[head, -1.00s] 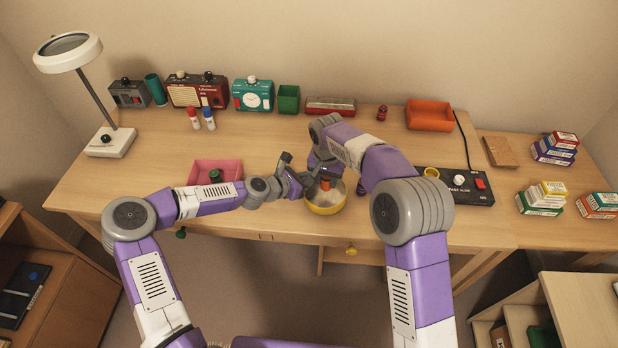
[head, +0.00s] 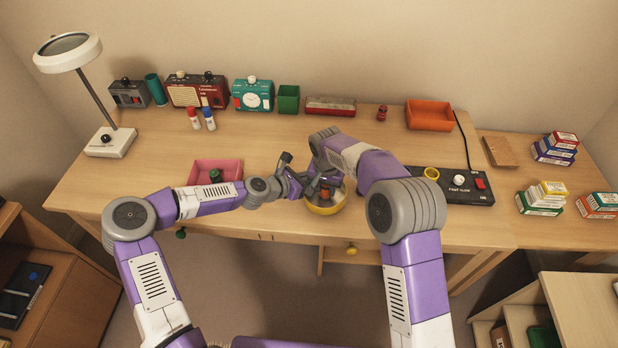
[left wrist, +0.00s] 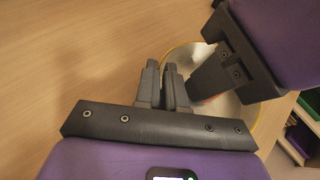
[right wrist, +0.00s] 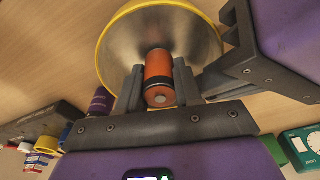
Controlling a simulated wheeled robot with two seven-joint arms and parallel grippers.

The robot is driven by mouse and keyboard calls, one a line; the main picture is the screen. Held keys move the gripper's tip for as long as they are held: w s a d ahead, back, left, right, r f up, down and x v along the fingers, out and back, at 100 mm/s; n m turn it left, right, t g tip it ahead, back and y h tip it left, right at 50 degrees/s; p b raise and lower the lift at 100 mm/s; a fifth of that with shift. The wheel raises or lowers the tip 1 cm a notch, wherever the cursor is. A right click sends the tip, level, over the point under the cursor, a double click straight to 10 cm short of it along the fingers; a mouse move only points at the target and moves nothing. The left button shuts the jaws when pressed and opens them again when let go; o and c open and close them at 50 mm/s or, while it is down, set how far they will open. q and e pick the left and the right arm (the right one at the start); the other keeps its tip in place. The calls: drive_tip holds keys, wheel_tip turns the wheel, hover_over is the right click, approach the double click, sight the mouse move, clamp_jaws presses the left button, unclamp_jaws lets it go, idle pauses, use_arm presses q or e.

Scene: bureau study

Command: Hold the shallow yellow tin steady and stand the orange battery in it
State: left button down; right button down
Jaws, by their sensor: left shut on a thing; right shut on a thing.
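The shallow yellow tin (head: 326,209) stands near the desk's front edge, its pale metal inside showing in the right wrist view (right wrist: 118,52). My left gripper (left wrist: 168,88) is shut on the tin's rim at its left side. My right gripper (right wrist: 158,88) is shut on the orange battery (right wrist: 158,70), which has a dark band and a metal end. In the head view the battery (head: 325,191) is within the tin's outline, partly hidden by the gripper. I cannot tell whether its lower end touches the tin's floor.
A pink tray (head: 216,168) with a green-topped thing in it lies left of the tin. A black switch box (head: 455,190) is to the right, beyond my right arm.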

use_arm(q)
drive_tip(key=shift+s+a+f, duration=0.1)
drive_tip(key=shift+f, duration=0.15)
use_arm(e)
drive_tip(key=shift+f, duration=0.25)
drive_tip(key=c, duration=0.7)
unclamp_jaws()
drive_tip(key=r, duration=0.4)
drive_tip(key=s+r, duration=0.1)
drive_tip(key=r, duration=0.7)
drive_tip(key=shift+s+a, duration=0.1)
drive_tip(key=shift+s, duration=0.2)
drive_tip(key=shift+f, duration=0.1)
use_arm(q)
drive_tip(key=c, duration=1.2)
unclamp_jaws()
drive_tip(key=shift+o, duration=0.3)
drive_tip(key=shift+r, duration=0.1)
